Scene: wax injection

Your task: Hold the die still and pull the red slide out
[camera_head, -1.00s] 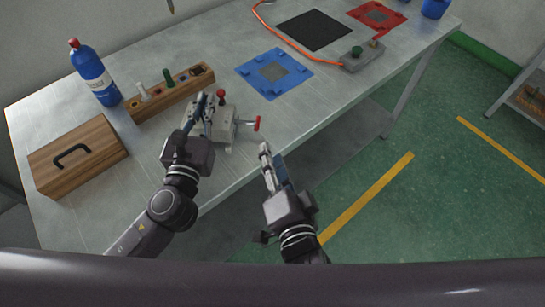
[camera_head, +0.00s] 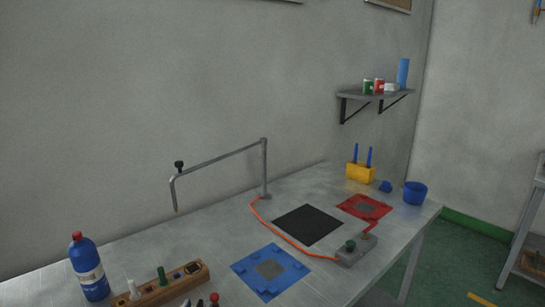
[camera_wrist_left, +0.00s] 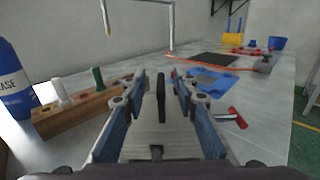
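The grey die (camera_wrist_left: 160,138) lies between the two blue-padded fingers of my left gripper (camera_wrist_left: 160,112) in the left wrist view. The fingers stand apart, one on each side of it; whether they press on it I cannot tell. A black upright part stands between the fingers. The red slide's handle (camera_wrist_left: 235,117) shows to the right of the right finger, with nothing on it. In the head view only a red knob (camera_head: 214,298) shows at the bottom edge, with a sliver of my left gripper (camera_head: 186,303) beside it. My right gripper is out of view.
A wooden block (camera_head: 160,288) with pegs and a blue bottle (camera_head: 90,268) stand left. A blue plate (camera_head: 270,271), black mat (camera_head: 308,224), red plate (camera_head: 364,207) and grey control box (camera_head: 356,250) with an orange cable lie farther right. A metal arm (camera_head: 220,160) overhangs the table.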

